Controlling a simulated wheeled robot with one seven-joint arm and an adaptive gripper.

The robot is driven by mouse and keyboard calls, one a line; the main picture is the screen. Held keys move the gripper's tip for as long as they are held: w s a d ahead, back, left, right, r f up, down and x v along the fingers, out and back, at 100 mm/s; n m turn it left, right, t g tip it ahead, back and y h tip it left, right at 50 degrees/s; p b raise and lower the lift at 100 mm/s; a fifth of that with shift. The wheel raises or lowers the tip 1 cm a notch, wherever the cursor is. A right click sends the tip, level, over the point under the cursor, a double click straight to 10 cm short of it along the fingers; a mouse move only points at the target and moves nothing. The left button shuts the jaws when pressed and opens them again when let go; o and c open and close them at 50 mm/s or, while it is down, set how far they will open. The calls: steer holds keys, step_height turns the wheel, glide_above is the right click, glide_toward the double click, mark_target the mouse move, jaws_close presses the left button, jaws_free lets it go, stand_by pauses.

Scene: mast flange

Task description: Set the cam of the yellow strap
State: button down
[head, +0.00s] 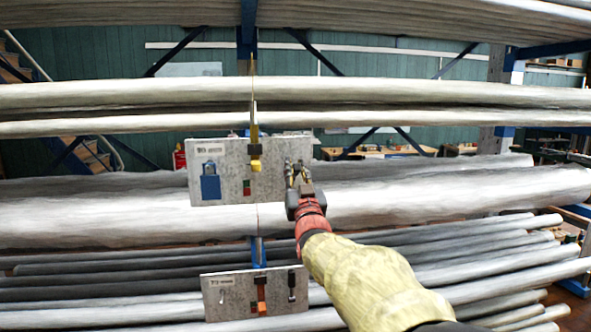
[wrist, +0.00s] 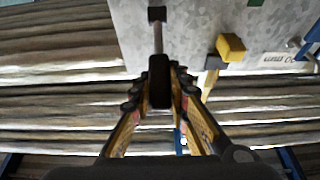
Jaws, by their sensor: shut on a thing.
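The yellow strap's cam (head: 255,162) sits on the upper grey metal plate (head: 228,163). The yellow strap (head: 253,132) runs up from it. In the wrist view, the yellow cam (wrist: 231,46) is right of my fingers, apart from them, with part of the strap (wrist: 209,85) beside a dark block. My gripper (head: 297,173) is at the plate's right end. In the wrist view, my gripper (wrist: 159,96) is shut on a black handle (wrist: 159,76) on a thin metal rod. The rod leads to a black block on the plate. My fingers hide part of the handle.
A blue lock-like block (head: 210,187) and a small red-green piece (head: 247,187) are on the upper plate. A lower plate (head: 232,296) carries an orange cam (head: 261,290) and a black handle (head: 292,285). Long pale pipes on racks surround the plates.

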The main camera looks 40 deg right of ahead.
steer(key=shift+r, duration=0.1)
stand_by(0.3)
steer(key=shift+w+d+r+g+p, duration=0.15)
steer(key=shift+r+g+p, duration=0.25)
steer(key=shift+p, duration=0.35)
steer(key=shift+w+d+r+g+y+p, duration=0.2)
steer(key=shift+w+r+g+y+p, duration=0.35)
steer(key=shift+p, duration=0.7)
steer(key=g+p, duration=0.1)
steer(key=p, duration=0.1)
steer(key=g+p, duration=0.1)
steer(key=shift+w+d+r+y+p, duration=0.25)
steer(key=shift+w+r+y+p, duration=0.05)
steer(key=shift+r+y+p, duration=0.1)
steer(key=p, duration=0.3)
steer(key=w+r+g+y+p, duration=0.1)
steer(key=p, duration=0.2)
steer(key=shift+d+g, duration=0.25)
steer(key=shift+d, duration=0.05)
steer(key=p, duration=0.2)
steer(key=g+p, duration=0.1)
steer(key=p, duration=0.1)
steer(key=shift+w+d+y+p, duration=0.2)
steer(key=shift+w+y+p, duration=0.05)
steer(key=shift+w+p, duration=0.05)
steer(key=shift+w+d+f+p, duration=0.1)
steer(key=shift+w+d+p, duration=0.1)
steer(key=shift+p, duration=1)
